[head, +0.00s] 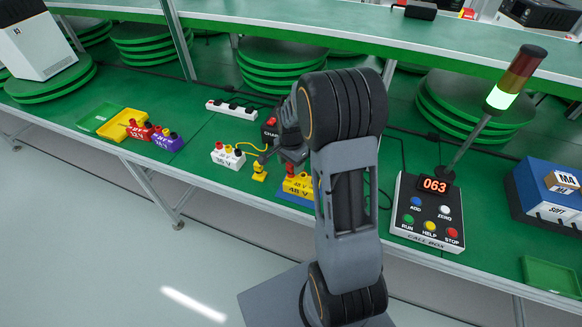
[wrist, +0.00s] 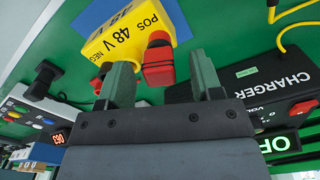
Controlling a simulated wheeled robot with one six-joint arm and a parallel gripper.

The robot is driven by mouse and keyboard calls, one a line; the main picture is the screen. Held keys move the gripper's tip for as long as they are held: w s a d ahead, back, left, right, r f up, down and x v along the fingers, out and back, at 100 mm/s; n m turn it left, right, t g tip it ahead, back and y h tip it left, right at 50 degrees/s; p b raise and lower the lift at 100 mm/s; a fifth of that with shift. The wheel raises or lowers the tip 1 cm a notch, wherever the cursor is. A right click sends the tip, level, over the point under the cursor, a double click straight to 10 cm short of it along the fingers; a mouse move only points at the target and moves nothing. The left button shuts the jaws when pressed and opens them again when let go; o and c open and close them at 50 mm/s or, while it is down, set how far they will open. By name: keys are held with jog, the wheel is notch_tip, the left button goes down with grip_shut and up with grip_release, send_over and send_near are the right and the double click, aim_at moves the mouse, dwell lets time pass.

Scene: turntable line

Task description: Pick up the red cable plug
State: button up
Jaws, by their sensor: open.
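In the wrist view a red plug-like piece (wrist: 158,66) stands at the POS end of the yellow 48 V battery (wrist: 128,30). I take it for the red cable plug; no cable on it can be made out. My gripper (wrist: 162,75) is open, its two fingers apart with the red piece between them in the picture. The depth between fingers and piece is not clear, and I see no contact. In the head view my gripper (head: 275,155) is beside the yellow battery (head: 298,187), partly hidden by my arm.
The black charger (wrist: 275,88) is close to the right finger. A yellow plug (head: 259,173) stands by a white terminal block (head: 228,156). The call box (head: 428,214) is on the right, with red and blue batteries (head: 167,141) on the left. Green bench shows between them.

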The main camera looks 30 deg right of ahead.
jog(key=shift+f, duration=0.2)
jog(key=shift+c, duration=0.3)
jog(key=c, duration=0.9)
jog(key=shift+o, duration=0.2)
jog(key=shift+r, duration=0.1)
